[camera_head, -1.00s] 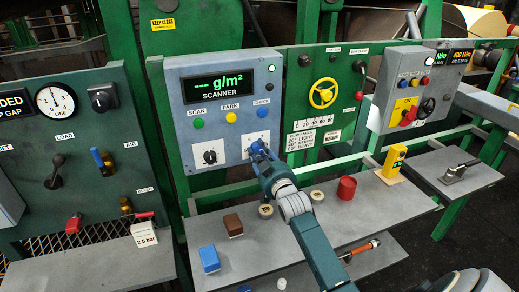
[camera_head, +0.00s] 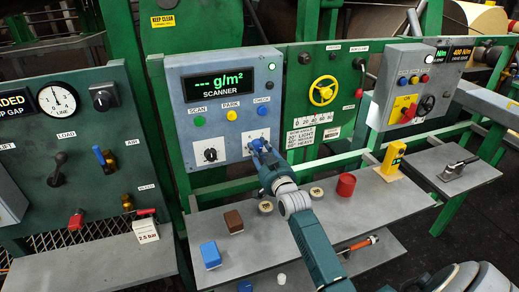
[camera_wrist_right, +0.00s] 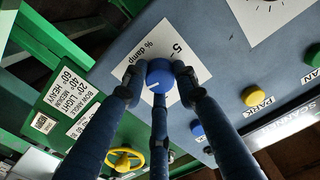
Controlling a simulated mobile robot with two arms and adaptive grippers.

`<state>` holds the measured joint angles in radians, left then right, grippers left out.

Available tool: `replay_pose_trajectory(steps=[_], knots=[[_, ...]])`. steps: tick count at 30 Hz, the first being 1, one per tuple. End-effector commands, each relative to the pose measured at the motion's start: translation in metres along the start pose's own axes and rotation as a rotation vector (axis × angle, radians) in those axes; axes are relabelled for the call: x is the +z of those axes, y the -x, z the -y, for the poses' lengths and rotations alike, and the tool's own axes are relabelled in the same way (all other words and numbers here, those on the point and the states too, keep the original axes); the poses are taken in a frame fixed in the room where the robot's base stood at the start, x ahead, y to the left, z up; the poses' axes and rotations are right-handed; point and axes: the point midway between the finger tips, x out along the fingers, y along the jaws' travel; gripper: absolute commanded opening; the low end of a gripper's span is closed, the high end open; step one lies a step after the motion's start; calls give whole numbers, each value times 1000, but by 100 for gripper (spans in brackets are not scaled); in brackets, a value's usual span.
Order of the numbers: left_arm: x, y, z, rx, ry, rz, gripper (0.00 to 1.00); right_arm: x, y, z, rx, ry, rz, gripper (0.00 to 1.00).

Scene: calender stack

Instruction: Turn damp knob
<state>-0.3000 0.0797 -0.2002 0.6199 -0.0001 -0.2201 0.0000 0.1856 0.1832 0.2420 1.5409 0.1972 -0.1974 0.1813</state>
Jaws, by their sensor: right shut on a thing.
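The damp knob (camera_wrist_right: 160,74) is a round blue knob with a white pointer line, on a white "% damp" plate (camera_wrist_right: 185,35) of the scanner panel. My right gripper (camera_wrist_right: 158,72) is shut on it, with its three fingers around the knob. In the head view the right gripper (camera_head: 260,148) reaches the panel's lower right and hides most of the knob there. The scanner panel (camera_head: 180,95) shows "--- g/m²". My left gripper is not in view.
A black knob (camera_head: 210,154) sits left of the damp knob. Green, yellow and blue buttons are above it. A yellow handwheel (camera_head: 323,91) is to the right. Below, a grey shelf (camera_head: 300,225) carries a blue block (camera_head: 210,255), a brown block (camera_head: 233,220) and a red cylinder (camera_head: 346,185).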

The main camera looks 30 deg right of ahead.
Motion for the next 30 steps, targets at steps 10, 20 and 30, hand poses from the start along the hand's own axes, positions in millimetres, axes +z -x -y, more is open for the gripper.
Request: replay_pose_trajectory(steps=[10,20,30], knots=[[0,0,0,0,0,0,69,-3,0,1,-1,-1,-6,48],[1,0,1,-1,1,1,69,-1,12,0,-1,0,-3,48],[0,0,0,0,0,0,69,-1,82,0,-1,0,-3,48]])
